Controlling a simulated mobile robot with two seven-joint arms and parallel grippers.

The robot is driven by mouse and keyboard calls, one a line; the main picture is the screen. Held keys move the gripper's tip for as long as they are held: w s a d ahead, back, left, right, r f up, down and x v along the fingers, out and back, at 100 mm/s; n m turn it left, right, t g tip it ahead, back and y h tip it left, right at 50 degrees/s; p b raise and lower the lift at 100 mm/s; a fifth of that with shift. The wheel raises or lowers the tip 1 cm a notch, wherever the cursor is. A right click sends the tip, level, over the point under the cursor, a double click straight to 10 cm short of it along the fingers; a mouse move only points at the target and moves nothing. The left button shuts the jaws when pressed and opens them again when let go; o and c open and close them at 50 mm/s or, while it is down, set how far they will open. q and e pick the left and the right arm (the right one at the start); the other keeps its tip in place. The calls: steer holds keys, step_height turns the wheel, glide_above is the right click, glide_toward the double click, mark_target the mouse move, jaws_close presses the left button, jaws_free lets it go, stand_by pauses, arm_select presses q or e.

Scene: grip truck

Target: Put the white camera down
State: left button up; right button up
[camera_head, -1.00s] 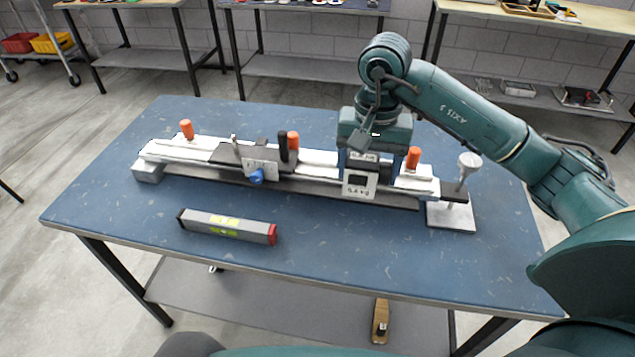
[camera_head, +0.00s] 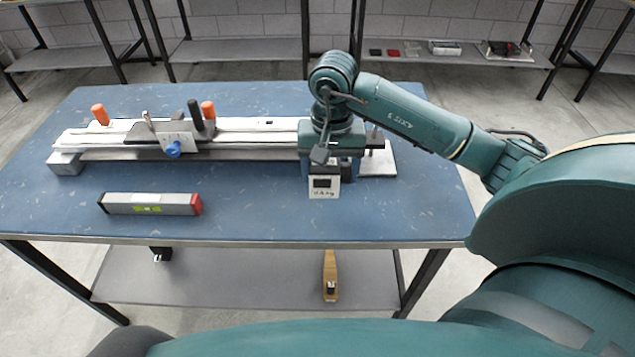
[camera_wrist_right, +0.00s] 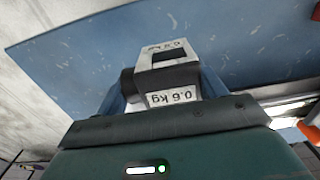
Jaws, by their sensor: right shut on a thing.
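The white camera (camera_head: 324,187), a small white and dark box with a printed label, is held in my right gripper (camera_head: 331,168) in the head view. It is over the right part of the blue table (camera_head: 255,215), in front of the long rail. In the right wrist view the camera (camera_wrist_right: 170,60) sits between the blue fingers of the gripper (camera_wrist_right: 163,92), with a "0.6 kg" label facing the lens. Whether its underside touches the table cannot be told. My left gripper is not in view.
A long white rail (camera_head: 252,125) with orange knobs runs along the table behind the camera; my right gripper hides part of its right end. A grey spirit level with a red end (camera_head: 150,203) lies front left. The tabletop between the level and the camera is clear.

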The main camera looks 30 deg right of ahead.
mark_target(331, 162)
step_height(331, 162, down, 6)
steer(key=shift+f, duration=0.15)
stand_by(0.3)
steer(key=shift+f, duration=0.2)
steer(key=o, duration=1)
steer(key=shift+c, duration=0.2)
steer(key=shift+r, duration=0.45)
step_height(331, 162, up, 12)
steer(key=shift+f, duration=0.25)
